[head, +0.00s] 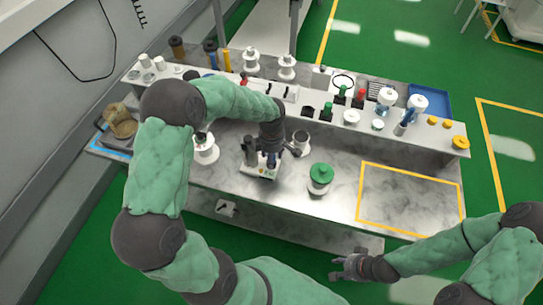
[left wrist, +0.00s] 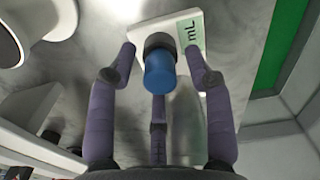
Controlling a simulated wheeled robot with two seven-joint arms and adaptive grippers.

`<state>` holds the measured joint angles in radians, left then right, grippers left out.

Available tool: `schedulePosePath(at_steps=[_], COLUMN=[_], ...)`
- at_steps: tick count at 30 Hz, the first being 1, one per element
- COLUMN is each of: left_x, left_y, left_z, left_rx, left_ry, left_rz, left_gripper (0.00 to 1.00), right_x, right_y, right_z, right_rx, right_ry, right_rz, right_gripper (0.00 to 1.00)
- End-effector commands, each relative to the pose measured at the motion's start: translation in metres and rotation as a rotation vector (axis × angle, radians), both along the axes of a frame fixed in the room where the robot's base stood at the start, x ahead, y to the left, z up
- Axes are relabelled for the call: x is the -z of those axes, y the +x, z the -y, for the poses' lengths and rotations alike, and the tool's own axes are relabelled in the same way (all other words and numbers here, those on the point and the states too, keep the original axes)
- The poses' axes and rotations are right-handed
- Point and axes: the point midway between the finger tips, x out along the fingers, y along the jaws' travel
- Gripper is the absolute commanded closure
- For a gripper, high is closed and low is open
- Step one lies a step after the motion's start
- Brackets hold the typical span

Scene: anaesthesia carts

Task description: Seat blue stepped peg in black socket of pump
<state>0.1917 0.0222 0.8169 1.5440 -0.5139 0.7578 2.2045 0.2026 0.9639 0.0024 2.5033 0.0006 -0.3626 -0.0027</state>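The pump (head: 262,172) stands on the marble bench; its white top with "mL" lettering (left wrist: 192,32) shows in the left wrist view. The blue stepped peg (left wrist: 160,75) stands at the black socket (left wrist: 159,42), its blue end facing my wrist camera. How deep it sits is hidden. My left gripper (left wrist: 162,52) is open, its three fingers spread around the peg with gaps visible at both sides. In the head view my left gripper (head: 271,158) is over the pump, partly hidden by its arm. My right gripper (head: 338,268) is open and empty in front of the bench.
A green-topped jar (head: 321,174) stands right of the pump, and a metal cup (head: 300,140) behind it. A white spool-like item (head: 205,153) stands at the left. The raised rear shelf (head: 340,118) holds many small items. The yellow-outlined area (head: 410,195) is clear.

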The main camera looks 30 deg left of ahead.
Motion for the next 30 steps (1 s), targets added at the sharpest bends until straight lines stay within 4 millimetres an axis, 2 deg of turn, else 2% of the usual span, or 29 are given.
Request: schedulePosePath(at_steps=[10,14,24,30], left_x=[-0.005,-0.026,-0.093,-0.117], left_y=[0.0,0.001,0.001,0.0], left_z=[0.0,0.0,0.0,0.0], left_rx=[0.0,0.001,0.0,0.001], left_ry=[0.0,0.001,0.0,0.0], left_rz=[0.0,0.005,0.003,0.001], left_gripper=[0.49,0.49,0.49,0.49], right_x=[-0.006,-0.008,-0.019,-0.022], right_y=[0.0,0.0,0.0,0.0], right_z=[0.0,0.0,0.0,0.0], right_rx=[0.0,0.0,0.0,0.0], right_ry=[0.0,0.0,0.0,0.0], right_rz=[0.0,0.0,0.0,0.0], right_gripper=[0.6,0.6,0.6,0.6])
